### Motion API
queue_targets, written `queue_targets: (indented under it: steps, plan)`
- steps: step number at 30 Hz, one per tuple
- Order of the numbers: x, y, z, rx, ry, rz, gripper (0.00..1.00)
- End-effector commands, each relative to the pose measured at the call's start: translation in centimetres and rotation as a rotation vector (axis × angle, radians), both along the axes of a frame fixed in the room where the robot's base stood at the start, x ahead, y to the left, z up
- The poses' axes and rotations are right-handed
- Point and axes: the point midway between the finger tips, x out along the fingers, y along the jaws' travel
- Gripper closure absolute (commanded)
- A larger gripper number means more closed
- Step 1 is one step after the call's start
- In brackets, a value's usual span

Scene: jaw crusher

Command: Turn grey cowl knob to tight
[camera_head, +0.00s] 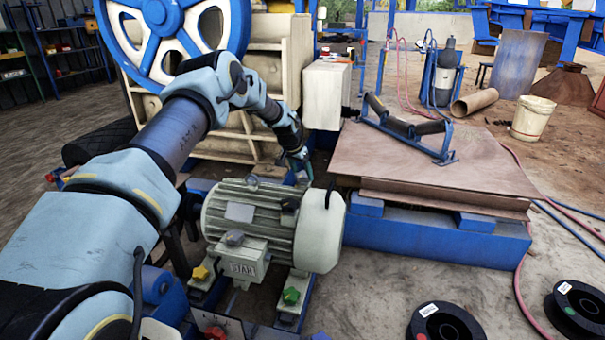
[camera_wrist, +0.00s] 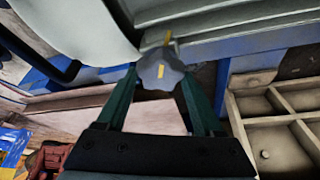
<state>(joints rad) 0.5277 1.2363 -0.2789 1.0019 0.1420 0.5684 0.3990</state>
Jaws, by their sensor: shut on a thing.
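The grey cowl knob (camera_wrist: 160,70) shows in the wrist view, a lobed grey knob with a yellow mark on its face. A second yellow mark is on the pale housing just above it. My gripper (camera_wrist: 157,80) has its two green fingers on either side of the knob, shut on it. In the head view my gripper (camera_head: 300,160) reaches down behind the grey-green motor (camera_head: 255,218), near the pale cowl (camera_head: 320,230) at its right end. The knob is hidden there.
A yellow knob (camera_head: 200,273) and a green knob (camera_head: 291,296) sit at the motor's feet. A brown plate stack (camera_head: 440,165) lies to the right. The blue flywheel (camera_head: 175,40) and wooden-toned crusher body (camera_head: 275,45) stand behind. Black spools (camera_head: 445,322) lie on the floor.

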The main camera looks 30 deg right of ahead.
Motion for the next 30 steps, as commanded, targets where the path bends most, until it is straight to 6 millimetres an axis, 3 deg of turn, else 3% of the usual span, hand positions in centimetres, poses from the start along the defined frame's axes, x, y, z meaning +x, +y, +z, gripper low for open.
queue_targets:
  steps: [10, 25, 26, 30]
  plan:
    - [0.05, 0.02, -0.07, 0.000, 0.001, -0.126, 0.87]
    - [0.03, 0.03, -0.06, 0.002, 0.001, -0.145, 0.87]
    - [0.03, 0.03, -0.06, 0.002, 0.001, -0.145, 0.30]
    - [0.04, 0.03, -0.06, 0.002, 0.001, -0.144, 0.14]
